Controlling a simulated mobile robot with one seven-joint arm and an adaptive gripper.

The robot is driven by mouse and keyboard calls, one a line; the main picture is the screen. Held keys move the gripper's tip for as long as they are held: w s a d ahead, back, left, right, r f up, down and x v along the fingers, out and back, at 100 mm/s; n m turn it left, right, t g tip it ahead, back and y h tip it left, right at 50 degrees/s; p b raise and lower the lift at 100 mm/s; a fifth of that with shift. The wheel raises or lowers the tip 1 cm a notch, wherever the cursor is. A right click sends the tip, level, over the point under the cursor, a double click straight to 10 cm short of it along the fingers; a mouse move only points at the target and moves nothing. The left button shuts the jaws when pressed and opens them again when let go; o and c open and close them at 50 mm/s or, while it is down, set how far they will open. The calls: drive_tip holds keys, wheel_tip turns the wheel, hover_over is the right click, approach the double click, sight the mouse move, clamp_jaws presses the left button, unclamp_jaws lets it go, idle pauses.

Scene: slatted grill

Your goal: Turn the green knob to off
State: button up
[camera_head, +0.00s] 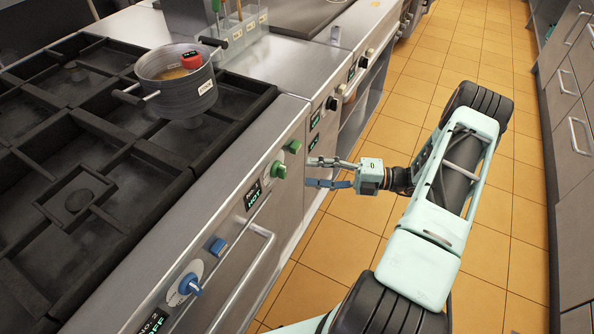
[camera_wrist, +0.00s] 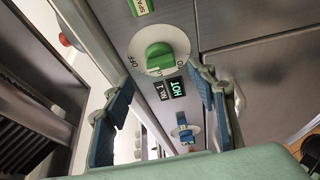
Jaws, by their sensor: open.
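The green knob (camera_head: 279,170) sits on the stove's front panel. In the wrist view the green knob (camera_wrist: 160,57) is on a pale round dial, with "OFF" printed at its left. A display (camera_wrist: 172,88) beside the dial reads "NO. 1 HOT". My gripper (camera_head: 311,173) is open and empty in front of the panel, apart from the knob in the head view. In the wrist view my gripper's fingers (camera_wrist: 163,85) spread to the left and right of the knob's dial. I see no contact. The knob's exact pointing direction is hard to tell.
A blue knob (camera_head: 190,285) is on the same panel, nearer the front, above an oven handle (camera_head: 262,250). A small green block (camera_head: 294,146) is above the green knob. A grey pot (camera_head: 180,95) stands on the black grates. Tiled floor (camera_head: 425,85) lies right of the counter.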

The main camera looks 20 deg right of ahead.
drive_tip(key=shift+v, duration=2.2)
